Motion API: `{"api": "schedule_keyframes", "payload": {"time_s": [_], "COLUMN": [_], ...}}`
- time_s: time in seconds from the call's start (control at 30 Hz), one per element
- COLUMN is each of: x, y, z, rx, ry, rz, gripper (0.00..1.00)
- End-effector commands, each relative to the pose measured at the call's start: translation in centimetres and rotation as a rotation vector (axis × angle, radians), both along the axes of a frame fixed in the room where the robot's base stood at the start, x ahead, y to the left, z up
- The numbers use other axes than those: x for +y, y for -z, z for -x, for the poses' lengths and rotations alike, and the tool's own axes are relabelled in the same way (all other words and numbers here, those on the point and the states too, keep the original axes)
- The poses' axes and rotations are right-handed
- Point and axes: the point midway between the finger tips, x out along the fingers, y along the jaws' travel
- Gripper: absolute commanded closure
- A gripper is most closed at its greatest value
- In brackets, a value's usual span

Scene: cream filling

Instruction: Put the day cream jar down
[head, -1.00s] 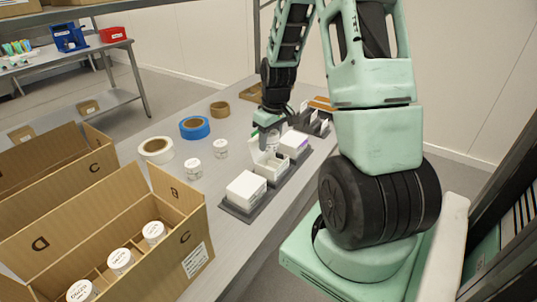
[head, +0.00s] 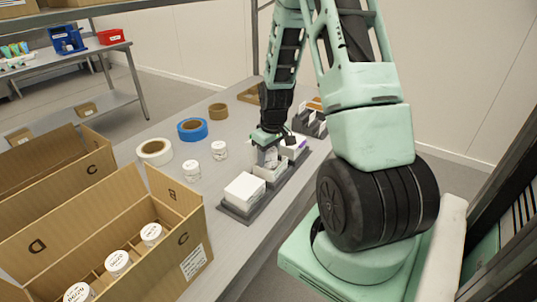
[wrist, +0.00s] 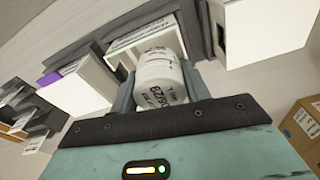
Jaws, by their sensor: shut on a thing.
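My gripper (head: 268,146) is shut on the day cream jar (wrist: 160,78), a white round jar with dark print, held between the two fingers in the wrist view. In the head view the gripper hangs over the middle white box (head: 262,173), and the fingers mostly hide the jar. The box stands open in a dark grey holder (head: 235,213). In the wrist view the open box (wrist: 146,36) is just beyond the jar. I cannot tell whether the jar is inside the box or touching it.
A closed white box (head: 243,188) stands in front of the open one, and another white box (head: 294,147) behind it. Two white jars (head: 191,170) and tape rolls (head: 155,151) lie to the left. A carton (head: 115,250) with several jars is at the front left.

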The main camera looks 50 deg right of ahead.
Motion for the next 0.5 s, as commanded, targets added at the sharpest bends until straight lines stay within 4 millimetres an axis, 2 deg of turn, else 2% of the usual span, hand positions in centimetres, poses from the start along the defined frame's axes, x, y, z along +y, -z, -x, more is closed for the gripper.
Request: {"api": "schedule_keyframes", "payload": {"time_s": [0.2,0.23,0.3,0.5], "x": [-0.01,0.0,0.01,0.03], "y": [0.4,0.43,0.45,0.45], "z": [0.01,0.03,0.04,0.03], "rx": [0.0,0.001,0.001,0.001], "ry": [0.0,0.0,0.0,0.0], "rz": [0.0,0.0,-0.001,-0.001], "gripper": [0.78,0.45,0.32,0.32]}}
